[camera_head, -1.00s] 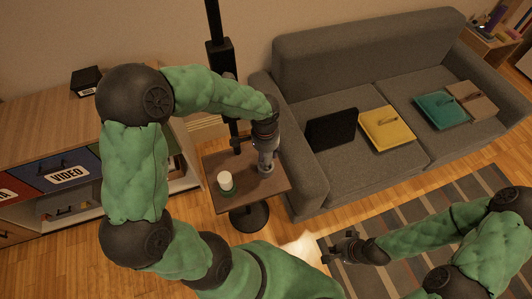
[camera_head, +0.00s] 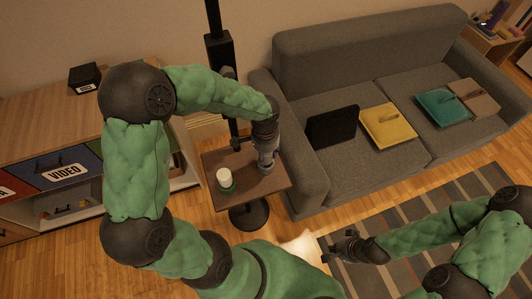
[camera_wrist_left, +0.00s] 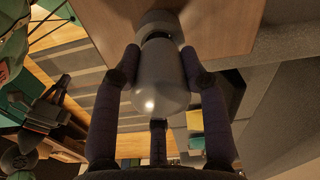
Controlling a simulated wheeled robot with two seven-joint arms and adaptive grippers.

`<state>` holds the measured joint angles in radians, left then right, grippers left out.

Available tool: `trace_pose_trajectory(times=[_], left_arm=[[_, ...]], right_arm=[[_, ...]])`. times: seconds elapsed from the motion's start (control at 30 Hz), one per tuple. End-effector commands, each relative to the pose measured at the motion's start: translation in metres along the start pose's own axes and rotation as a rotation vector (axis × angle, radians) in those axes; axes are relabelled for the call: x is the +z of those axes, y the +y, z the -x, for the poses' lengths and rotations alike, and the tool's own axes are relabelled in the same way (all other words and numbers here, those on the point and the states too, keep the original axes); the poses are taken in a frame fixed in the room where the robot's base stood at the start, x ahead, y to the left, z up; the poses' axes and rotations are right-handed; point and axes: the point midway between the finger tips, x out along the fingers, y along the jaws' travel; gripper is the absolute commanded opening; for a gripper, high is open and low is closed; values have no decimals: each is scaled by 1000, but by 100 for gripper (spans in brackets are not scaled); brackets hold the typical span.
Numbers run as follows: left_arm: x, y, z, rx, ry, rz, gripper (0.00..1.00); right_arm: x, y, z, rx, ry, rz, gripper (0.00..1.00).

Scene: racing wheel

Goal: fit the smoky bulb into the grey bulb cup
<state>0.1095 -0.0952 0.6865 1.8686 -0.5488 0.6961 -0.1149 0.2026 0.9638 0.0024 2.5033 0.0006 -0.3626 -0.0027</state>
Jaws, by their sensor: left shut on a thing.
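The smoky bulb (camera_wrist_left: 160,85) is a rounded, shiny grey body in the left wrist view. My left gripper (camera_wrist_left: 160,72) is shut on it, one finger on each side. The grey bulb cup (camera_wrist_left: 160,19) is just beyond the bulb's narrow end, on the side table. A dark ring shows between them; I cannot tell whether the bulb is seated. In the head view my left gripper (camera_head: 266,152) points down over the right part of the table, and the bulb is hard to make out. My right gripper (camera_head: 346,247) is low over the floor; its jaw state is unclear.
The small brown side table (camera_head: 247,190) also carries a white and green candle-like thing (camera_head: 225,179), left of my left gripper. A grey sofa (camera_head: 350,85) stands close on the right. A cabinet (camera_head: 40,120) is at the left.

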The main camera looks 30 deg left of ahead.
Motion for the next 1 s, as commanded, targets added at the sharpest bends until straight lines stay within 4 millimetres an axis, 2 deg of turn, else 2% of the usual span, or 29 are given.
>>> trace_pose_trajectory(times=[0.37,0.4,0.5,0.83,1.0], left_arm=[[0,0,-9,0,0,0,16],[0,0,-9,0,0,0,46],[0,0,-8,0,0,0,71],[0,0,-8,0,0,0,71],[-1,-1,6,-3,3,1,71]], right_arm=[[0,2,-6,0,0,0,0],[0,2,-6,0,0,0,0],[0,2,-6,0,0,0,0],[0,2,-6,0,0,0,0],[0,2,-6,0,0,0,0]])
